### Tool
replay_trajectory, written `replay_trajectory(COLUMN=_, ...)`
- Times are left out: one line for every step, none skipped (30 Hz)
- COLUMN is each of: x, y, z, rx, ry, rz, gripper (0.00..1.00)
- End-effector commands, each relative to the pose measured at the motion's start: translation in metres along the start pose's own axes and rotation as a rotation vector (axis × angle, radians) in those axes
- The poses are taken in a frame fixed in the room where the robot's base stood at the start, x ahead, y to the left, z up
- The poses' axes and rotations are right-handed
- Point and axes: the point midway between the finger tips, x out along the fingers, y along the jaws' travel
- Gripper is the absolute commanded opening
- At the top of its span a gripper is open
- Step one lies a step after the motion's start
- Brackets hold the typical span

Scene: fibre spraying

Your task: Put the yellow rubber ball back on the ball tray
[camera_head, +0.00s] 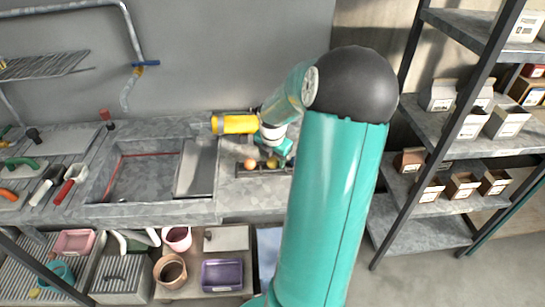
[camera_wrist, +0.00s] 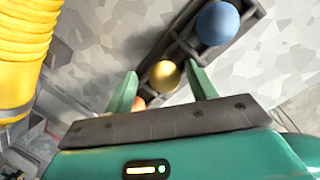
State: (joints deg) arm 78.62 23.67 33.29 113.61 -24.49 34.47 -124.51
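The yellow ball (camera_wrist: 164,74) sits at the dark ball tray (camera_wrist: 184,47), between an orange ball (camera_wrist: 139,103) and a blue ball (camera_wrist: 218,23). My gripper (camera_wrist: 163,78) is open, its two green fingers on either side of the yellow ball with a visible gap at each side. In the head view, my gripper (camera_head: 277,149) is just above the tray (camera_head: 243,174) on the counter. The yellow ball (camera_head: 272,163) and orange ball (camera_head: 250,164) show there; my gripper and arm hide the tray's right part. The yellow ball's underside is hidden.
A yellow ribbed cylinder (camera_head: 236,124) lies behind the tray and fills the wrist view's left edge. A sink (camera_head: 146,172) is to the left. A shelf rack (camera_head: 430,120) with boxes stands right. Pots and bins fill the lower shelf.

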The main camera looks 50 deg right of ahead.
Motion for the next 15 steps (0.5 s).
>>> replay_trajectory(x=0.000, y=0.000, z=0.000, rx=0.000, ry=0.000, rz=0.000, gripper=0.56)
replay_trajectory(x=0.000, y=0.000, z=0.000, rx=0.000, ry=0.000, rz=0.000, gripper=0.56)
replay_trajectory(x=-0.001, y=0.000, z=0.000, rx=0.000, ry=0.000, rz=0.000, gripper=0.56)
replay_trajectory(x=-0.001, y=0.000, z=0.000, rx=0.000, ry=0.000, rz=0.000, gripper=0.56)
replay_trajectory(x=-0.003, y=0.000, z=0.001, rx=0.000, ry=-0.001, rz=0.000, gripper=0.56)
replay_trajectory(x=-0.005, y=0.001, z=0.001, rx=0.001, ry=-0.001, rz=0.000, gripper=0.56)
replay_trajectory(x=-0.008, y=0.000, z=0.002, rx=0.001, ry=-0.002, rz=0.000, gripper=0.56)
replay_trajectory(x=-0.012, y=0.000, z=0.002, rx=0.001, ry=-0.004, rz=0.001, gripper=0.56)
replay_trajectory(x=-0.017, y=0.000, z=0.002, rx=0.002, ry=-0.005, rz=0.001, gripper=0.56)
replay_trajectory(x=-0.022, y=0.000, z=0.002, rx=0.002, ry=-0.004, rz=0.000, gripper=0.56)
replay_trajectory(x=-0.028, y=0.000, z=0.002, rx=0.001, ry=-0.005, rz=0.000, gripper=0.56)
replay_trajectory(x=-0.036, y=0.000, z=0.002, rx=0.002, ry=-0.006, rz=0.001, gripper=0.56)
replay_trajectory(x=-0.043, y=0.000, z=0.002, rx=0.001, ry=-0.006, rz=0.000, gripper=0.56)
replay_trajectory(x=-0.050, y=0.000, z=0.003, rx=0.002, ry=-0.007, rz=0.000, gripper=0.56)
replay_trajectory(x=-0.059, y=0.000, z=0.003, rx=0.002, ry=-0.007, rz=0.000, gripper=0.56)
